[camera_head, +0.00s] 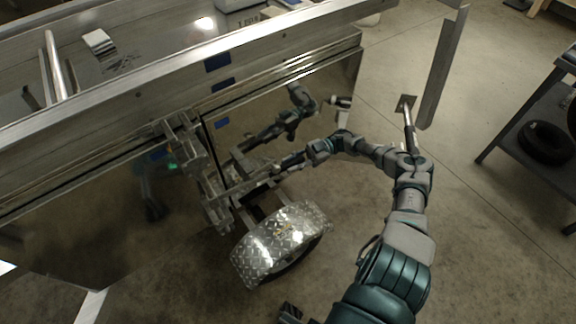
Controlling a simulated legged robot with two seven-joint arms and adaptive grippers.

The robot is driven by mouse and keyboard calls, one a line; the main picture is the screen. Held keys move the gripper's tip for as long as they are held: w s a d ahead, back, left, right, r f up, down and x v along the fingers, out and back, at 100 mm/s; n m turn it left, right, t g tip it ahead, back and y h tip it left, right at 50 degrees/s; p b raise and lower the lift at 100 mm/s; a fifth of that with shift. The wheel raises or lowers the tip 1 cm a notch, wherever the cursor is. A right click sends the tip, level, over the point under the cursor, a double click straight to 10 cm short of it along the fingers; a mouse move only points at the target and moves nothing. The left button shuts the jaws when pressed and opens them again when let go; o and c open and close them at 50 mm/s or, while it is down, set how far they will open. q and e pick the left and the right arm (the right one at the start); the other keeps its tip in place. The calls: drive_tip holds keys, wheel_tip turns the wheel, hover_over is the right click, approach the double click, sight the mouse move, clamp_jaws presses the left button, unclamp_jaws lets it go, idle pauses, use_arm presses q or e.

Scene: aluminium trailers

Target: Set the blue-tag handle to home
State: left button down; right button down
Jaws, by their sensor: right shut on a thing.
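My right gripper (278,168) reaches left from the arm at the right, just above the wheel fender. It is shut on a slim metal handle bar (240,185) that runs to a latch assembly (188,150) on the trailer's side. The grasp itself is small and partly hidden. Blue tags (222,85) show on the trailer's rail and on the panel below it; I cannot tell which one marks this handle.
The shiny trailer side (95,225) mirrors my arm. A diamond-plate fender (280,240) covers a wheel below the handle. A metal post (442,70) stands at the upper right. A dark shelf cart (545,110) is at the right edge. Concrete floor between them is clear.

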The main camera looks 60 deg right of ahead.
drive_tip(key=shift+f, duration=0.15)
drive_tip(key=c, duration=0.9)
unclamp_jaws()
drive_tip(key=shift+d, duration=0.2)
drive_tip(key=shift+s+d, duration=0.15)
drive_tip(key=shift+d, duration=0.2)
drive_tip(key=v, duration=0.6)
drive_tip(key=shift+s+d+f, duration=0.15)
drive_tip(key=shift+d, duration=0.2)
